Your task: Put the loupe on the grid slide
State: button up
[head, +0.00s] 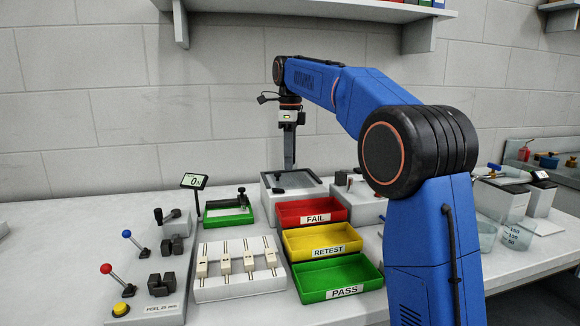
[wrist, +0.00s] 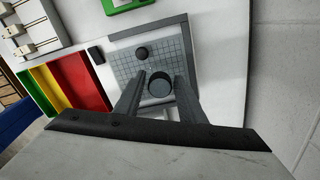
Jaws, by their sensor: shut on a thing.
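The grid slide (wrist: 128,68) is a grey panel with a fine square grid, set in the top of a pale box. That box (head: 290,205) stands at the back of the bench in the head view, under my gripper (head: 290,166). In the wrist view my gripper (wrist: 160,82) is shut on a dark round loupe (wrist: 160,86), held between the two fingertips over the grid. I cannot tell whether the loupe touches the grid. A small dark round knob (wrist: 142,53) shows on the grid beside the loupe.
Red FAIL (head: 310,213), yellow RETEST (head: 318,241) and green PASS (head: 337,277) trays stand in front of the box. A wall shelf (head: 340,8) hangs above.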

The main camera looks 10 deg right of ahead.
jog(key=shift+f, duration=1.3)
jog(key=shift+f, duration=0.1)
jog(key=o, duration=1)
jog(key=shift+o, duration=0.2)
notch_tip(320, 180, up, 12)
jog(key=shift+w+f, duration=0.1)
jog(key=shift+r, duration=0.25)
